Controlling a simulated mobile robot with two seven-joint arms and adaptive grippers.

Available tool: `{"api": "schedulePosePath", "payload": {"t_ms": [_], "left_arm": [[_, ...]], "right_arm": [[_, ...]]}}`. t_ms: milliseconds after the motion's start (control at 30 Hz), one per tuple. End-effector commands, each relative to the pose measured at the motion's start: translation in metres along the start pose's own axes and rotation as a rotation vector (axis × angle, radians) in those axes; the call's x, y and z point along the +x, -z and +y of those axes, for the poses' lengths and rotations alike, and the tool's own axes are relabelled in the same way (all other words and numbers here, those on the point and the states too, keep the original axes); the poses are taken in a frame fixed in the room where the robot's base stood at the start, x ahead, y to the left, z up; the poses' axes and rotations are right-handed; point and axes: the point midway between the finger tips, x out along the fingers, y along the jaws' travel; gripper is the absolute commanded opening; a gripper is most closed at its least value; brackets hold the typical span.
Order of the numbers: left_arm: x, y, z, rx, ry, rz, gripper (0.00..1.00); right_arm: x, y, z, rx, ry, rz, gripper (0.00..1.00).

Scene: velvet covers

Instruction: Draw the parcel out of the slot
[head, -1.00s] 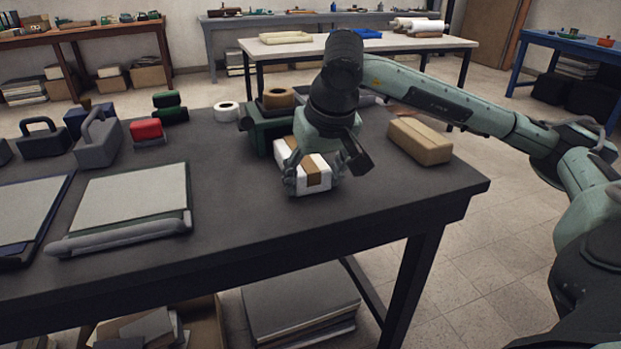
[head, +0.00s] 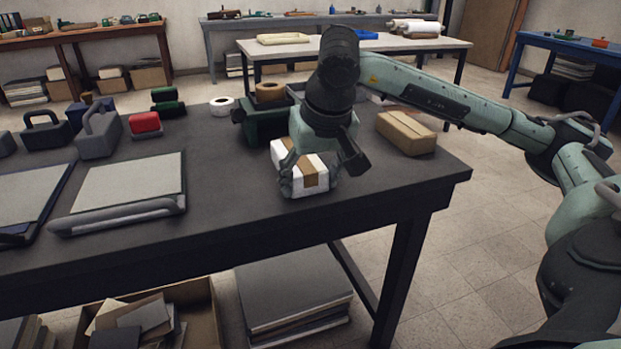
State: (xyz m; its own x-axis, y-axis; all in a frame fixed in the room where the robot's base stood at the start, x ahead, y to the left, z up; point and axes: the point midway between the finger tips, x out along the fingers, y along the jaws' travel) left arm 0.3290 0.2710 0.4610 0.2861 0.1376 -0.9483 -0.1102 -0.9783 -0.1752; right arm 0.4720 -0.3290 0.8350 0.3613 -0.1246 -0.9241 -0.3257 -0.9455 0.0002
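The parcel (head: 287,157) is a white box with a brown tape band, near the front edge of the dark table in the head view. My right gripper (head: 311,176) comes down over it from above, with its fingers on both sides of the box, shut on it. The gripper body hides the parcel's back part. A dark green holder (head: 262,128) stands just behind and left of the gripper. I cannot make out a slot opening, since the gripper and parcel cover that area. I cannot tell whether the parcel touches the table. My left gripper is not in view.
A brown box (head: 407,132) lies on the table (head: 230,190) to the right of my gripper. A tape roll (head: 221,106), a red block (head: 145,123), grey handled blocks (head: 99,134) and flat panels (head: 130,184) are to the left. The table's front middle is clear.

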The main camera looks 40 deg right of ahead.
Motion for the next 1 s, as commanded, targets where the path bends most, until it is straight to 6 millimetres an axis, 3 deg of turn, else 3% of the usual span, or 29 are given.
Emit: {"api": "schedulePosePath", "payload": {"t_ms": [33,200,567,767,1000], "left_arm": [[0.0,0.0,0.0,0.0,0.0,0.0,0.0],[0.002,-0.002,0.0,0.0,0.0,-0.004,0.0],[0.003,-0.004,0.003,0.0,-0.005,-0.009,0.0],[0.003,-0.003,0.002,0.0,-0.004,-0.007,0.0],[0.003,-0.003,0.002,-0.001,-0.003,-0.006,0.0]], "right_arm": [[0.0,0.0,0.0,0.0,0.0,0.001,0.66],[0.0,0.0,0.0,0.0,0.0,0.001,0.84],[-0.004,0.001,0.0,0.001,0.001,0.002,0.84],[-0.035,0.002,-0.001,0.0,0.004,0.007,0.84],[-0.092,0.002,-0.001,0.0,0.003,0.009,0.84]]}}
